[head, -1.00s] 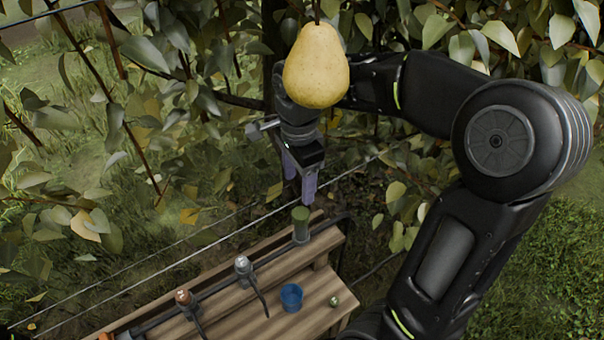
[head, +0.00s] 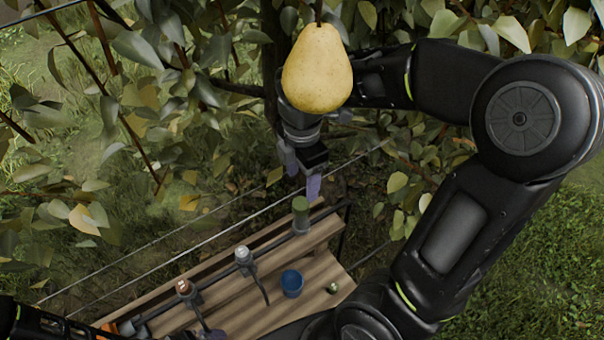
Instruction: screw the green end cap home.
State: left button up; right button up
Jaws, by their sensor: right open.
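The green end cap (head: 300,204) stands upright at the far end of the wooden bench, on top of a paler grey stub. How far it is screwed down cannot be told. My right gripper (head: 303,180) is open, with its purple fingers pointing down just above and behind the cap in the picture. The front finger's tip comes close to the cap's top right. Whether it touches cannot be told. The other finger is partly hidden by the gripper body.
A large yellow pear (head: 317,68) hangs in front of my right wrist. The wooden bench (head: 232,302) carries a dark pipe, a white-topped valve (head: 242,254), a copper-topped valve (head: 184,287), a blue cup (head: 292,283) and a small greenish round thing (head: 333,288). Wires and leafy branches lie behind.

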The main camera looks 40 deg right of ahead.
aim_at(302, 202)
jog(key=shift+n, duration=0.7)
jog(key=shift+f, duration=3.9)
grip_shut()
jog(key=shift+m, duration=0.8)
grip_release()
jog(key=shift+m, duration=0.3)
jog(key=shift+r, duration=0.1)
